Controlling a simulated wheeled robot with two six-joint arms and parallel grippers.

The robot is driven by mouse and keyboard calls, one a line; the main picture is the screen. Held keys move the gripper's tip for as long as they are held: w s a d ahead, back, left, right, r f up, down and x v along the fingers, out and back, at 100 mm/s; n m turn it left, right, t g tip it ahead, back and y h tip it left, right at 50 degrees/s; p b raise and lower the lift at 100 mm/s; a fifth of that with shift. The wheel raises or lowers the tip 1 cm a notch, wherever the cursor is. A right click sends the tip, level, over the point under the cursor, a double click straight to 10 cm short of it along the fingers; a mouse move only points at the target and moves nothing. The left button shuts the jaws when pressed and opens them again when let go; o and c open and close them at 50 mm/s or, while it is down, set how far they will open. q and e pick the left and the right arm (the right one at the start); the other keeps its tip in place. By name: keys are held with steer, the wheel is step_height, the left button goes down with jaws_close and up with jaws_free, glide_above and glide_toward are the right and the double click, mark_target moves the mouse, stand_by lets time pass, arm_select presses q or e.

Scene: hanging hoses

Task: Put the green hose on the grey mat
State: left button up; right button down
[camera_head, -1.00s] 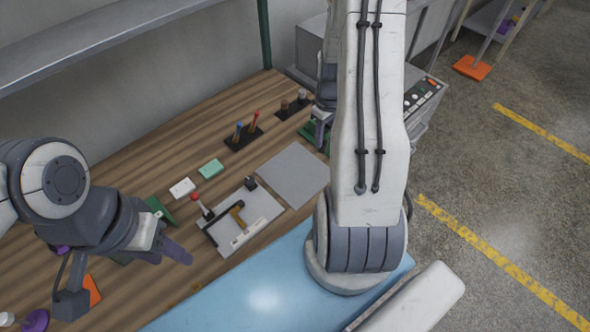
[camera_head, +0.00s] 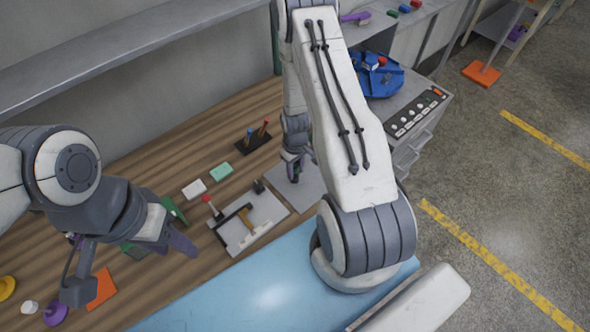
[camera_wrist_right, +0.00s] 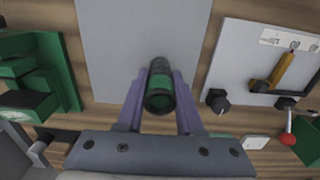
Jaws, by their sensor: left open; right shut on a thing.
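The green hose (camera_wrist_right: 158,97) is a short piece with dark ends and a green band. It is gripped between the purple fingers of my right gripper (camera_wrist_right: 160,108) in the right wrist view. My right gripper also shows in the head view (camera_head: 296,168), over the grey mat (camera_head: 305,195). The mat (camera_wrist_right: 140,35) lies behind the hose in the right wrist view; I cannot tell whether the hose touches it. The hose is hard to make out in the head view. My left gripper (camera_head: 180,243) is open and empty at the left, apart from the mat.
A light grey board (camera_head: 249,222) with a red-knobbed lever and a yellow-brown part lies left of the mat. Beyond are a green block (camera_head: 221,172), a white block (camera_head: 194,189) and a dark stand (camera_head: 254,144) with pegs. A green holder (camera_wrist_right: 35,85) stands at the wrist view's left.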

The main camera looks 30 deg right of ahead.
steer(key=shift+f, duration=0.8)
steer(key=shift+f, duration=0.15)
steer(key=c, duration=0.5)
jaws_free()
steer(key=shift+c, duration=0.2)
